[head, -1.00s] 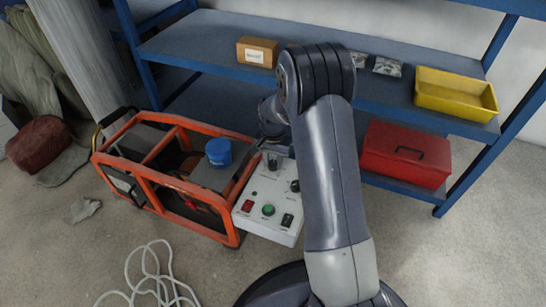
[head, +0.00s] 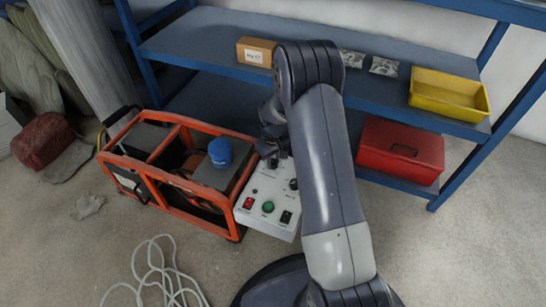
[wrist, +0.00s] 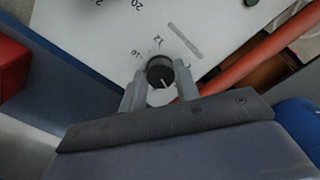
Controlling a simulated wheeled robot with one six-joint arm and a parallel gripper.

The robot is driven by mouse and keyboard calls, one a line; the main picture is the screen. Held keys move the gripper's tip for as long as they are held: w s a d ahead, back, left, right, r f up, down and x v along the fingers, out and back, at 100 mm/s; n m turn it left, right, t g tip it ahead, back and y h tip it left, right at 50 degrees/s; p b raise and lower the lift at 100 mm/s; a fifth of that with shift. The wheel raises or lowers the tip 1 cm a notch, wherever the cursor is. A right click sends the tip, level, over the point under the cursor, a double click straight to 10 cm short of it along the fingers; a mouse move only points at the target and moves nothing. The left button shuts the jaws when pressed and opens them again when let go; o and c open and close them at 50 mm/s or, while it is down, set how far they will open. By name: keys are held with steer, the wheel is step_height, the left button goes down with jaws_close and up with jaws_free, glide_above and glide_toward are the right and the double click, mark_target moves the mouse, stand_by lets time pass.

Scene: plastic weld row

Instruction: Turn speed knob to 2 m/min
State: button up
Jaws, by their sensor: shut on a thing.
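The white control panel (head: 266,213) sits at the right end of an orange-framed machine (head: 165,183). In the wrist view, a round black knob (wrist: 159,72) with a white pointer line stands on the panel (wrist: 100,50). The unit label is too small to read. My gripper (wrist: 160,74) has one finger on each side of the knob and is shut on it. In the head view, my gripper (head: 272,153) is over the panel's far end and mostly hides this knob.
A second black knob (head: 294,184), a red switch (head: 248,203), a green button (head: 268,207) and a black switch (head: 286,217) are on the panel. A blue cup-like thing (head: 220,152) is close left. The blue shelf (head: 215,45) stands behind. White cable (head: 155,270) lies on the floor.

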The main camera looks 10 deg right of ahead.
mark_target(273, 162)
steer(key=n+p, duration=0.1)
steer(key=n, duration=0.5)
steer(key=n+p, duration=0.1)
steer(key=n, duration=0.5)
steer(key=shift+w+n, duration=0.15)
steer(key=shift+n, duration=0.25)
stand_by(0.3)
steer(key=o, duration=1)
steer(key=shift+c, duration=0.2)
steer(key=shift+r, duration=0.1)
step_height(273, 162, up, 11)
steer(key=p, duration=0.3)
steer(key=shift+f, duration=0.2)
